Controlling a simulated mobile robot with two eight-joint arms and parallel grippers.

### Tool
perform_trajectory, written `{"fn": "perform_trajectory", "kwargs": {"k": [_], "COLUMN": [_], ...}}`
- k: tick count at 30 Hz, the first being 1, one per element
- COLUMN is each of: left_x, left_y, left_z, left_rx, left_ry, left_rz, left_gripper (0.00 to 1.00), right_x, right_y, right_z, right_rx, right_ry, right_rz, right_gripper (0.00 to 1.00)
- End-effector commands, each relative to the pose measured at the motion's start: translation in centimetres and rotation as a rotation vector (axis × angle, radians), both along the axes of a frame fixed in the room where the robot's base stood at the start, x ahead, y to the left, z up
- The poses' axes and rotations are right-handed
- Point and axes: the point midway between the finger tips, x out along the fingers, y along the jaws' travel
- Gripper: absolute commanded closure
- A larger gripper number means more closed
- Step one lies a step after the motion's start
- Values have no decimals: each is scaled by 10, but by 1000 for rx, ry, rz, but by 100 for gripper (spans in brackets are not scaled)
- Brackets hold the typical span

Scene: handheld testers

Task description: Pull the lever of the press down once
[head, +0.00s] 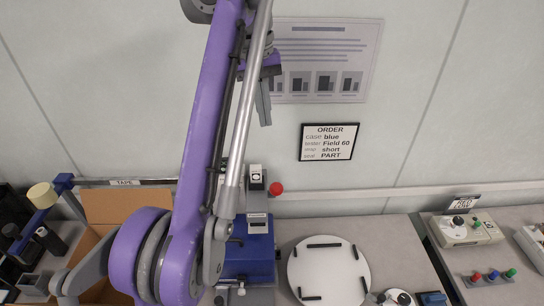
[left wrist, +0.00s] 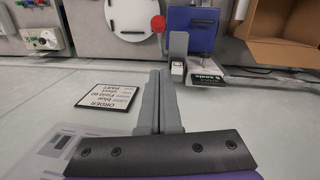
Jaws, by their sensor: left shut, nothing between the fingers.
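The press stands on the bench below the wall, with a blue base (head: 250,250) and a grey column. Its lever ends in a red ball knob (head: 276,188), to the right of the column. My left arm hides the left part of the press. In the left wrist view, which is upside down, the red knob (left wrist: 158,23) shows beside the blue base (left wrist: 190,22). My left gripper (head: 264,115) is shut and empty, well above the knob, in front of the wall. Its fingers (left wrist: 160,75) are together and apart from the press. My right gripper is not in view.
A white round plate (head: 328,275) with black bars lies right of the press. An open cardboard box (head: 112,205) is at the left. A tester (head: 465,230) and coloured buttons (head: 494,274) are on the right. An order sign (head: 328,142) hangs on the wall.

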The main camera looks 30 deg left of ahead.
Motion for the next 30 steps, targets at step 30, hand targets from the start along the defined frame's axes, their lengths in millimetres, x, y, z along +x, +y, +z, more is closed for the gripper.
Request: {"fn": "perform_trajectory", "kwargs": {"k": [30], "left_x": [-18], "left_y": [-31], "left_z": [-125], "left_rx": [1], "left_ry": [-1], "left_rz": [-1], "left_gripper": [100], "right_x": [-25], "right_y": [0], "right_z": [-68], "right_rx": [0], "right_ry": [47], "right_rz": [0], "right_gripper": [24]}}
